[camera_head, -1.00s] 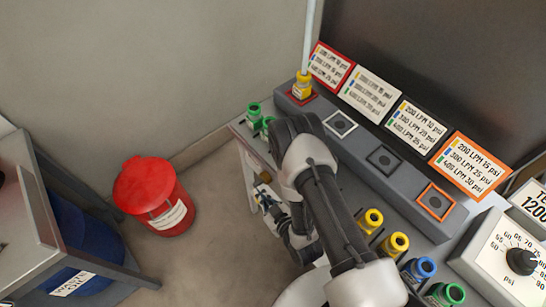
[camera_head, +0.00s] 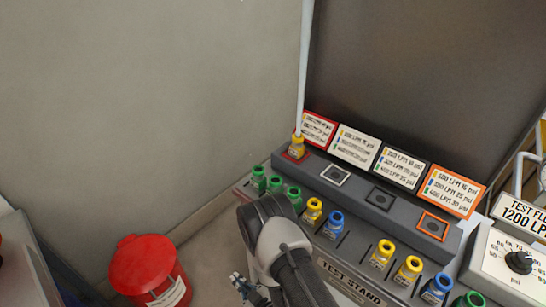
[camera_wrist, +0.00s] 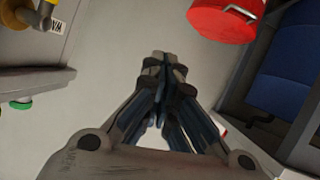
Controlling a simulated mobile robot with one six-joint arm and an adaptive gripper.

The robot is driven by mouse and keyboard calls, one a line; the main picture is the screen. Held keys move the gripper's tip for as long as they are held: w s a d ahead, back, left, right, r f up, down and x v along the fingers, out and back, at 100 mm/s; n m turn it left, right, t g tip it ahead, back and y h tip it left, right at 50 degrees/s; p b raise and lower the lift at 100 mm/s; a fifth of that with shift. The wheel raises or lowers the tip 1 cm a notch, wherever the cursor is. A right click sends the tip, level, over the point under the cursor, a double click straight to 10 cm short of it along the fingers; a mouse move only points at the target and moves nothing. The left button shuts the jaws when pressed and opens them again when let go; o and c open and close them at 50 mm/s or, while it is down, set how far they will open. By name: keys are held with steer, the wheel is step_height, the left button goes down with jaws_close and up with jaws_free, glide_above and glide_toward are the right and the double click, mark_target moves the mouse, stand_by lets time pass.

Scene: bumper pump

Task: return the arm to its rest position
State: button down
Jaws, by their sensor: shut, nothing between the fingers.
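My gripper (camera_wrist: 163,65) is shut and empty in the wrist view, its fingertips together above the grey floor. In the head view a small part of my gripper (camera_head: 240,278) shows at the lower middle, left of the test stand's front. My arm's dark and white links rise from the bottom edge in front of the test stand (camera_head: 345,283). They hide part of the stand's front and some of the floor.
The stand holds several green, yellow and blue bottles, with one yellow bottle (camera_head: 298,147) on the red-framed pad. A red bin (camera_head: 142,268) stands on the floor at lower left. A table (camera_head: 20,262) is at the left edge. Floor between bin and stand is clear.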

steer(key=w+d+r+m+h, duration=0.15)
steer(key=w+d+r, duration=0.25)
steer(key=w+r, duration=0.65)
steer(key=w+d+r+m+g+h, duration=0.1)
steer(key=d+r+h, duration=0.1)
steer(key=d+r, duration=0.35)
steer(key=w+d+r+m+h, duration=0.1)
steer(key=d+r+m+h, duration=0.15)
steer(key=r, duration=0.65)
steer(key=s+d+r+m+g+h, duration=0.2)
steer(key=s+d+r+m, duration=0.1)
steer(key=s+d+r, duration=0.8)
steer(key=s+d+r+m+g, duration=0.1)
steer(key=s+r, duration=0.1)
steer(key=s, duration=0.6)
steer(key=s+d+r+m+g, duration=0.1)
steer(key=s+r, duration=0.2)
steer(key=s, duration=0.6)
steer(key=shift+d+r+g+h, duration=0.15)
steer(key=shift+r+g+h, duration=0.1)
steer(key=shift+g+h, duration=0.05)
steer(key=shift+s, duration=0.1)
